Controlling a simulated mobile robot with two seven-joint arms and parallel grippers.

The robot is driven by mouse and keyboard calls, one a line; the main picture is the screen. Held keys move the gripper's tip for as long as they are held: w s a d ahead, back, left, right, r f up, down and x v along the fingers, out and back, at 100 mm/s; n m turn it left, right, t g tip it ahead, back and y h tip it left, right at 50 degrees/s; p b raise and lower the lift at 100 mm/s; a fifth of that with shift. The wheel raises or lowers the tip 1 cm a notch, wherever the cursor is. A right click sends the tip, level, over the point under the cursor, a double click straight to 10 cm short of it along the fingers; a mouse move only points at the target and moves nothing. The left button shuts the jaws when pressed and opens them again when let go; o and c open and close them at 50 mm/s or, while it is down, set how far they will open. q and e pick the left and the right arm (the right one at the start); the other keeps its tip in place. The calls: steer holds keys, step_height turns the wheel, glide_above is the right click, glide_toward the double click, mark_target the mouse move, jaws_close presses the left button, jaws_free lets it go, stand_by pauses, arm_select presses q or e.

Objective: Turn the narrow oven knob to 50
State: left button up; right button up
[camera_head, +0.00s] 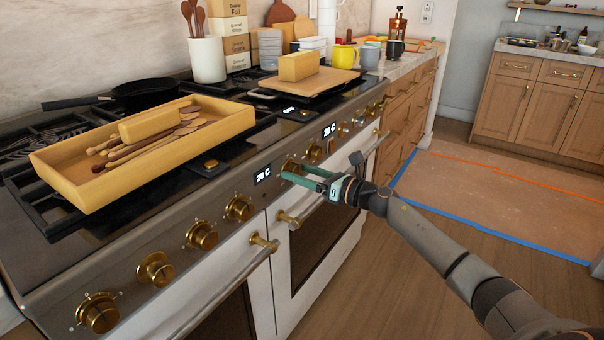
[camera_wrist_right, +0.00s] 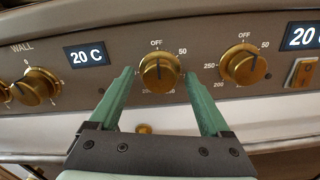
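In the wrist view, a brass oven knob (camera_wrist_right: 160,72) with OFF above and 50 at its upper right has its mark pointing up to OFF. My right gripper (camera_wrist_right: 159,78) is open, its green fingers on either side of this knob with small gaps. In the head view, my right gripper (camera_head: 303,178) is at the stove front, partly covering the knob. A second, similar knob (camera_wrist_right: 242,64) is to its right, also with OFF at the top. The left display (camera_wrist_right: 87,54) reads 20 C. I cannot tell which knob belongs to the narrow oven. My left gripper is out of view.
More brass knobs (camera_head: 202,235) line the panel to the left. Oven handles (camera_head: 300,214) stick out below the panel. A wooden tray (camera_head: 75,188) with spoons and a board (camera_head: 310,83) sit on the stove top.

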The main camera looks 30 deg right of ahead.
jaws_close()
stand_by(0.4)
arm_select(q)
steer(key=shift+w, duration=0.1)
arm_select(e)
steer(key=m+p, duration=0.2)
steer(key=m, duration=0.2)
steer(key=shift+r+p, duration=0.15)
steer(key=shift+p, duration=0.25)
steer(key=m+p, duration=0.1)
steer(key=m, duration=0.2)
steer(key=shift+m+p, duration=0.8)
steer(key=shift+m, duration=0.2)
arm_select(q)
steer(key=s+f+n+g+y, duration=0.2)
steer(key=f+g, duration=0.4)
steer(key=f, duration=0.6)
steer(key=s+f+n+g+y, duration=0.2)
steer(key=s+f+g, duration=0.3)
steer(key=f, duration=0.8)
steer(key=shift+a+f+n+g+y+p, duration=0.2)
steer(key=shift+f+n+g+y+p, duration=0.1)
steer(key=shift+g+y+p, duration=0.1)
arm_select(e)
steer(key=shift+m, duration=0.8)
steer(key=shift+f, duration=0.2)
steer(key=shift+o, duration=0.3)
jaws_free()
